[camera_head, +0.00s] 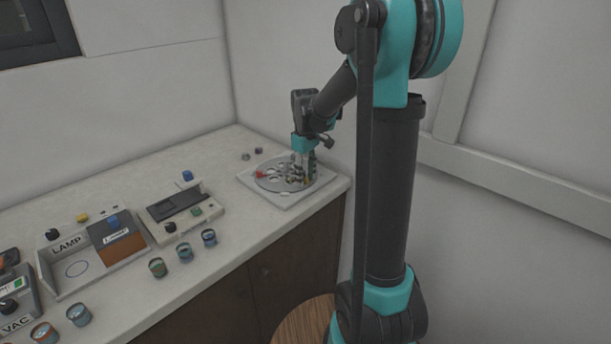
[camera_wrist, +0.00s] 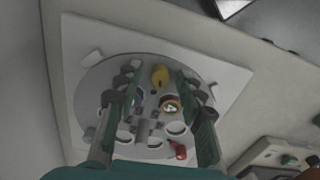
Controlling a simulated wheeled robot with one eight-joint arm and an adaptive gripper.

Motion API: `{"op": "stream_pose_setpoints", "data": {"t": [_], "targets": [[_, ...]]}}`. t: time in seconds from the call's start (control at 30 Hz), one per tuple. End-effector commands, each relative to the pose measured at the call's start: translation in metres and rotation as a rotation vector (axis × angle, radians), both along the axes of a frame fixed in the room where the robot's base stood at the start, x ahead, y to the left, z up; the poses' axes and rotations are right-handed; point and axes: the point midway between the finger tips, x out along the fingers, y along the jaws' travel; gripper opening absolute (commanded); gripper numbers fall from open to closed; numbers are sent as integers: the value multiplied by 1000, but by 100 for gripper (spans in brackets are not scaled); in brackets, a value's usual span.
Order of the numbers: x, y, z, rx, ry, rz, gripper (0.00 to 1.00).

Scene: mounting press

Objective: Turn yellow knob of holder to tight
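The holder is a round grey disc with several holes on a pale square plate (camera_head: 288,200); its disc (camera_wrist: 98,82) fills the wrist view. The yellow knob (camera_wrist: 160,76) stands near the disc's far edge in the wrist view. A red knob (camera_wrist: 180,151) sits at the near side; it also shows in the head view (camera_head: 261,174). My gripper (camera_wrist: 158,80) is open, pointing down over the holder. Its two dark green fingers stand left and right of the yellow knob, with gaps visible on both sides. In the head view my gripper (camera_head: 301,172) covers part of the disc.
A ring-shaped cup with a speckled filling (camera_wrist: 170,105) sits in the disc. The holder stands at the counter's right corner, near the wall. Left along the counter are a grey device (camera_head: 182,212), a LAMP tray (camera_head: 75,268) and several small cups (camera_head: 184,252).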

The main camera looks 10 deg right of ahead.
Motion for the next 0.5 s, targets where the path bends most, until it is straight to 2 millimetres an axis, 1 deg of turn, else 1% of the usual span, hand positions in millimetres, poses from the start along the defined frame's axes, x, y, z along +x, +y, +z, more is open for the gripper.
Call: {"op": "stream_pose_setpoints", "data": {"t": [0.13, 0.43, 0.5], "targets": [[0, 0, 0, 0, 0, 0, 37], [0, 0, 0, 0, 0, 0, 0], [0, 0, 0, 0, 0, 0, 0]]}}
